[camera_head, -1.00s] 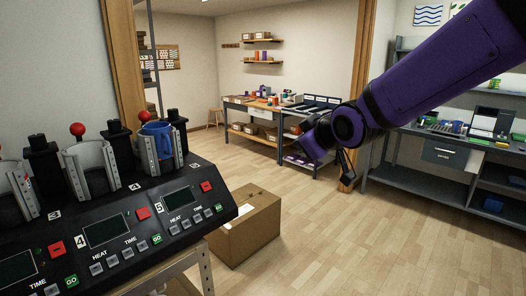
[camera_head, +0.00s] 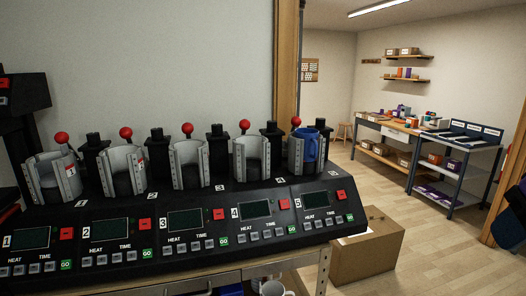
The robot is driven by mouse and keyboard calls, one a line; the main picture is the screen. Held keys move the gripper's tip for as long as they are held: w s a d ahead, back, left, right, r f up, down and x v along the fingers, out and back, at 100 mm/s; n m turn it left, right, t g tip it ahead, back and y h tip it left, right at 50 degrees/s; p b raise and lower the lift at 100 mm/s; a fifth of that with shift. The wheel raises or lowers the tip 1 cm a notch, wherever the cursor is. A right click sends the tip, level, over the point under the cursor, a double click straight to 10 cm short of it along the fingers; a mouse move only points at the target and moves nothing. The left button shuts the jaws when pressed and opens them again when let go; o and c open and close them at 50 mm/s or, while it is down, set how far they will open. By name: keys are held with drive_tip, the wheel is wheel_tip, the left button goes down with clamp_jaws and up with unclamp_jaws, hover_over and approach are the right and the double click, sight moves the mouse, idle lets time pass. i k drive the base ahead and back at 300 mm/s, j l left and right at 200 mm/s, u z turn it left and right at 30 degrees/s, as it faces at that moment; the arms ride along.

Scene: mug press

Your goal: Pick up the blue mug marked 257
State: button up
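A blue mug (camera_head: 311,146) stands in the rightmost mug press station (camera_head: 297,155), above the control panel numbered 5. My gripper is outside the picture.
The mug press machine (camera_head: 190,222) stands on a bench, with several empty stations left of the mug. A cardboard box (camera_head: 367,252) sits on the floor to its right. Open wood floor lies beyond. A work table (camera_head: 395,131) stands at the back.

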sight(311, 136)
drive_tip(key=i+l+u, duration=0.2)
drive_tip(key=u, duration=0.2)
drive_tip(key=i+l+u, duration=0.2)
drive_tip(key=u, duration=0.15)
drive_tip(key=i+l+u, duration=0.15)
drive_tip(key=l+u, duration=0.25)
